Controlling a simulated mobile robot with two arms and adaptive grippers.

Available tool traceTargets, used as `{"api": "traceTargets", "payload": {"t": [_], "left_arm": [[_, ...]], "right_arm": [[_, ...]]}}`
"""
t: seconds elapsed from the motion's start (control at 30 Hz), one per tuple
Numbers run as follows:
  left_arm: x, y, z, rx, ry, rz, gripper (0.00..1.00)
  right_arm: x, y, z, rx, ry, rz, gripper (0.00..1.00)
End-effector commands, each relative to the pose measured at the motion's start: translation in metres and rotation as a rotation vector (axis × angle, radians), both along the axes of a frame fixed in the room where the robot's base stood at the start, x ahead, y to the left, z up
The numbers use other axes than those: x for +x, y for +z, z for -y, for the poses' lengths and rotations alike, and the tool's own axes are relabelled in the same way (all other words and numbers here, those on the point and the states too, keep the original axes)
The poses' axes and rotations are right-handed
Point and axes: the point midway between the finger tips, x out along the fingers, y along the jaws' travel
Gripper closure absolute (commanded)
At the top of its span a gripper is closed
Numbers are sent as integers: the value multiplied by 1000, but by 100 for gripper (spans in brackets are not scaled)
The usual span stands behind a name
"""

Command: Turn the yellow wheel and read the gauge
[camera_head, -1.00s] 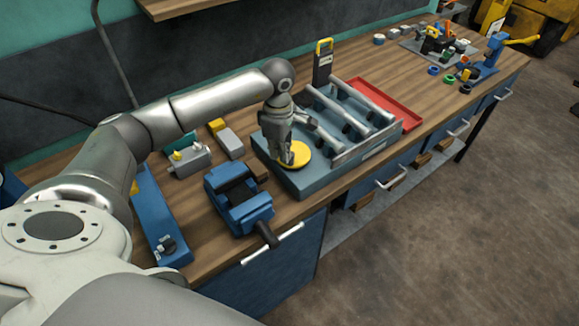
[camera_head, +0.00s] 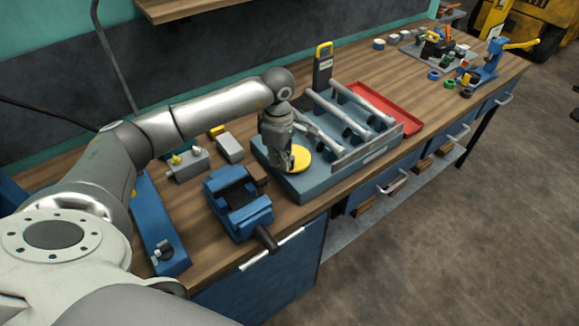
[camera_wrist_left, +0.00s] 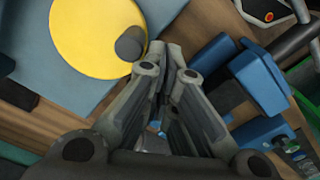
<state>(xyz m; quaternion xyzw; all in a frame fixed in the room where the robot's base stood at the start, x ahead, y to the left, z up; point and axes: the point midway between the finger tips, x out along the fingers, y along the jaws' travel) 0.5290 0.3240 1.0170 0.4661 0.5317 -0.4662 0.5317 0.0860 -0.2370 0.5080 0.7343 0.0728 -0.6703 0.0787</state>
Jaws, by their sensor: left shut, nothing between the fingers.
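The yellow wheel (camera_head: 301,158) lies flat on the left end of a grey-blue box (camera_head: 312,188) on the bench. In the left wrist view the yellow wheel (camera_wrist_left: 88,35) shows a grey knob (camera_wrist_left: 130,44) near its rim. My left gripper (camera_head: 286,170) points down at the wheel's left side and hides part of it. In the wrist view the left gripper (camera_wrist_left: 170,52) is shut and empty, close beside the knob. I cannot tell whether they touch. No gauge face can be read. My right gripper is not in view.
A blue vise (camera_head: 240,207) stands left of the box, near the bench's front edge. The bench's middle right is clear.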

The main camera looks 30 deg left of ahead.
Motion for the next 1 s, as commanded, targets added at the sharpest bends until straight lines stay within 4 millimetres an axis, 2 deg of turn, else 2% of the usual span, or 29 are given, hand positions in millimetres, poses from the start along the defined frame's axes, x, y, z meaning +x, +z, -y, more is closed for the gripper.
{"api": "traceTargets", "payload": {"t": [0.57, 1.0], "left_arm": [[0, -1, 0, 0, 0, 0, 100], [0, -18, 0, 0, 0, 0, 100]], "right_arm": [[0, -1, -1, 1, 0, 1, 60], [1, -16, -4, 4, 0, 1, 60]]}}
